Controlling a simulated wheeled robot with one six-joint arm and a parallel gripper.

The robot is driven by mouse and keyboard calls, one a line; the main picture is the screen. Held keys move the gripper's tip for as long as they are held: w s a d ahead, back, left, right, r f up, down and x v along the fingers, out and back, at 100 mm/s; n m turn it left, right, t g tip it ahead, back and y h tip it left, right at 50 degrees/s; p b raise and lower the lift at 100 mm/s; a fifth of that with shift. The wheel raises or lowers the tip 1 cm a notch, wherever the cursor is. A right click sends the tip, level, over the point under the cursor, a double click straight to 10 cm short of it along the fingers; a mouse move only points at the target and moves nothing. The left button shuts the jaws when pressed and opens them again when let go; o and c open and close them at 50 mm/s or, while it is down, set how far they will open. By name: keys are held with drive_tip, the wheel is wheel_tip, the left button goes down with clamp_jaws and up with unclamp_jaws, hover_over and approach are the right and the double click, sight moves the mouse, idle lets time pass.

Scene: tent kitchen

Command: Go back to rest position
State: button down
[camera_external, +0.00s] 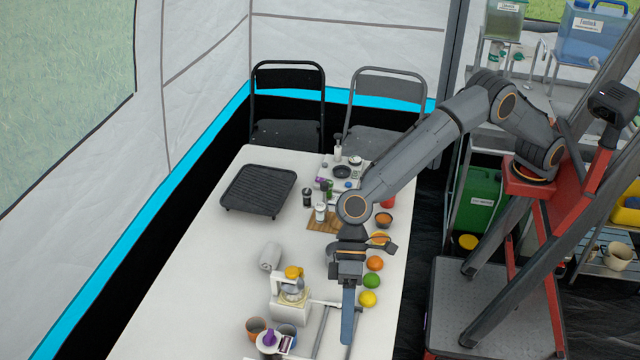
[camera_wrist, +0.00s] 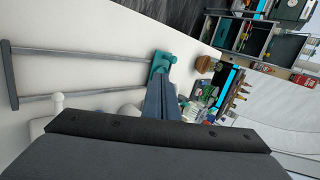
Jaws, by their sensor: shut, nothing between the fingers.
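My gripper (camera_external: 348,312) is over the right side of the white table (camera_external: 190,300), pointing down in the external view. Its long blue-grey fingers are together with nothing between them. In the wrist view the closed fingers of my gripper (camera_wrist: 158,82) point away from the camera toward a teal item (camera_wrist: 161,63) on the table. The arm reaches out from its red-framed base at the right.
A juicer-like appliance (camera_external: 290,300) stands left of my gripper, with a metal frame (camera_external: 322,335) beside it. An orange (camera_external: 375,263), a lime (camera_external: 371,280) and a lemon (camera_external: 367,298) lie close on the right. A black rack (camera_external: 258,190) sits further back.

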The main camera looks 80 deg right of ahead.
drive_tip(key=shift+w+d, duration=0.1)
idle(0.3)
drive_tip(key=w+d+f+m+t+h+p, duration=0.1)
drive_tip(key=w+d+h, duration=0.1)
drive_tip(key=d, duration=1.7)
drive_tip(key=w+d+f+m+t+h+p, duration=0.1)
drive_tip(key=w+d+h, duration=0.2)
drive_tip(key=d, duration=1.6)
drive_tip(key=s+d, duration=0.3)
drive_tip(key=d, duration=0.3)
drive_tip(key=s+d+h, duration=0.1)
drive_tip(key=s+d, duration=0.2)
drive_tip(key=d, duration=0.4)
drive_tip(key=s+d+h, duration=0.1)
drive_tip(key=s+d, duration=0.2)
drive_tip(key=d, duration=0.3)
drive_tip(key=shift+s+d+f+p, duration=0.25)
drive_tip(key=shift+d+f+p, duration=0.15)
drive_tip(key=s+d+f+h, duration=0.1)
drive_tip(key=s+d+h, duration=0.1)
drive_tip(key=s+d, duration=1)
drive_tip(key=shift+s+d+f+g+p, duration=0.3)
drive_tip(key=shift+s+f+p, duration=0.1)
drive_tip(key=shift+s, duration=0.35)
drive_tip(key=c, duration=2.5)
unclamp_jaws()
